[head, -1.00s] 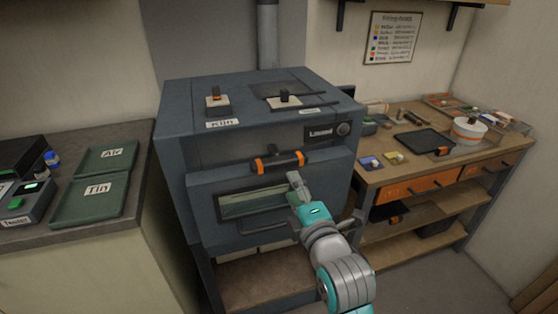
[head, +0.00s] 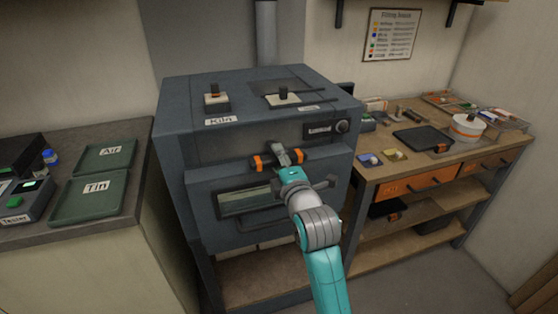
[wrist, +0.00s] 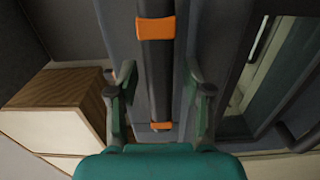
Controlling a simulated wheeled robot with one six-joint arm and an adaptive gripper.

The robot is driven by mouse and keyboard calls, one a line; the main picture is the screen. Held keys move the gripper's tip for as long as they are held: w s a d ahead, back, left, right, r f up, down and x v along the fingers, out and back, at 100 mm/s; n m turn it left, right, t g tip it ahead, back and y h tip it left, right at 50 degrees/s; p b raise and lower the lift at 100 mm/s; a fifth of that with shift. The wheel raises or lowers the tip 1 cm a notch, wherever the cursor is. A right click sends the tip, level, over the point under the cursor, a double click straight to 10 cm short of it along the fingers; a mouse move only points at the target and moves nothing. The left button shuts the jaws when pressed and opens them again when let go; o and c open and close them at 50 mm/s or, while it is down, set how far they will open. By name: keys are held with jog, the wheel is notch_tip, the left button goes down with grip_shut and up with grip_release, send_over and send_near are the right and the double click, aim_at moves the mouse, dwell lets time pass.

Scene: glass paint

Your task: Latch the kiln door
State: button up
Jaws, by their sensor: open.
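The grey kiln (head: 175,125) stands in the middle of the head view, labelled "Kiln" on top. Its front door (head: 335,165) has a glass window (head: 243,201); I cannot tell whether it is fully closed. A dark bar handle (head: 271,163) with orange bands lies across the upper front of the door. My gripper (head: 284,156) is at the middle of this bar. In the wrist view the bar (wrist: 158,70) runs between the two fingers of my open gripper (wrist: 161,98), with a gap visible on both sides. My gripper partly hides the bar in the head view.
A counter on the left holds green trays labelled "Air" (head: 105,156) and "Tin" (head: 90,201) and a tester (head: 27,200). A wooden workbench (head: 480,160) with orange drawers stands close to the kiln's right. Small switches (head: 216,99) sit on the kiln top.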

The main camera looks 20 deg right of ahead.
grip_shut()
jog(key=shift+n, duration=1.5)
grip_release()
jog(key=shift+s, duration=0.1)
